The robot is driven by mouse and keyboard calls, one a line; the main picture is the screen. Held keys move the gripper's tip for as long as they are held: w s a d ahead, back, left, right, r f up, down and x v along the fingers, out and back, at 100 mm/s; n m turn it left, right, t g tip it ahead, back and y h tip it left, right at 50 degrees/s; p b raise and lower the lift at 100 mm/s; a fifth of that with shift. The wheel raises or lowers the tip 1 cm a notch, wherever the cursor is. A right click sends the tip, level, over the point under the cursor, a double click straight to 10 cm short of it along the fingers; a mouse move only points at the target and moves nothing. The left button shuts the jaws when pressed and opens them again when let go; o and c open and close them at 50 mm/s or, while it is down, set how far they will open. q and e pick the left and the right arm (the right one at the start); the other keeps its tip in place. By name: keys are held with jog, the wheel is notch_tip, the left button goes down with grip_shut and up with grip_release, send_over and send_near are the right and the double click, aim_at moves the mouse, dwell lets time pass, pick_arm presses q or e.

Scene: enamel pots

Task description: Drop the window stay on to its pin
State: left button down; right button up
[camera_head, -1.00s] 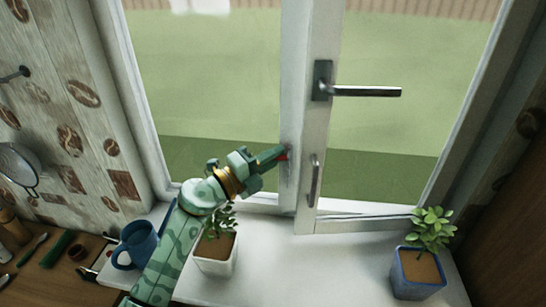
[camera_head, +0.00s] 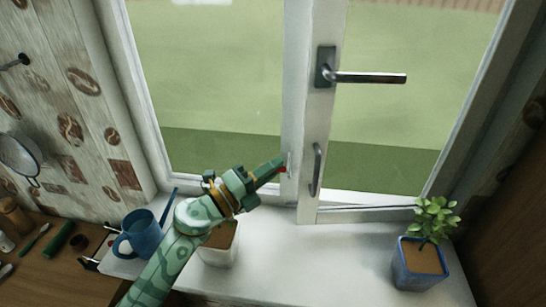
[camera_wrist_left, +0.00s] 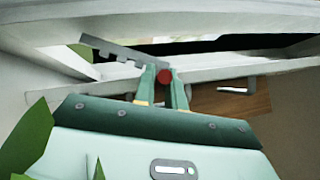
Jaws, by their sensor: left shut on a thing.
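My left gripper (camera_head: 279,166) is at the window's middle post, low down and left of the sash handle. In the left wrist view its fingers (camera_wrist_left: 163,88) are shut on a red knob (camera_wrist_left: 163,75). A grey notched bar, the window stay (camera_wrist_left: 110,51), slants up and left from the knob in that view. In the head view only a small red spot of the knob (camera_head: 283,170) shows at the fingertips, and the bar is too small to make out. I cannot make out the pin in either view. My right gripper is not in view.
The sash carries a dark lever handle (camera_head: 365,77) and a small pull handle (camera_head: 316,170). A blue pot (camera_head: 418,268) with a plant is at right, a blue mug (camera_head: 141,235) at left. The middle sill is clear.

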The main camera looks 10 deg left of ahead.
pick_arm(q)
jog(key=shift+s+f, duration=0.6)
jog(key=shift+f, duration=0.15)
jog(key=c, duration=1.5)
grip_release()
jog(key=shift+w, duration=0.1)
jog(key=shift+o, duration=0.2)
